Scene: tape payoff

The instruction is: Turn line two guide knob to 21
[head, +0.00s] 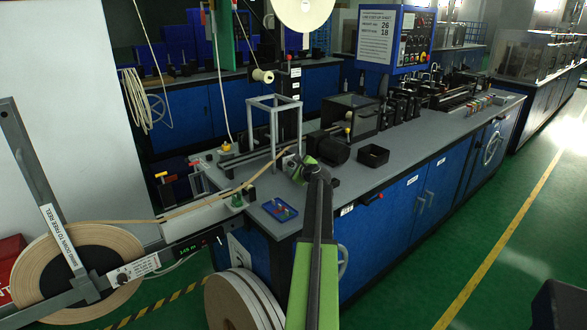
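My green and black arm reaches up from the bottom middle to the near end of the blue machine bench (400,165). A tan tape (225,195) runs from the left up to the gripper's area. A set-up sheet (376,36) on the blue panel shows the numbers 26 and 18.
A large tape reel (75,268) on a grey stand is at left, and more reels (243,300) stand on the floor. A white frame (273,130), a blue tray (280,209) and a black bin (373,156) are on the bench.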

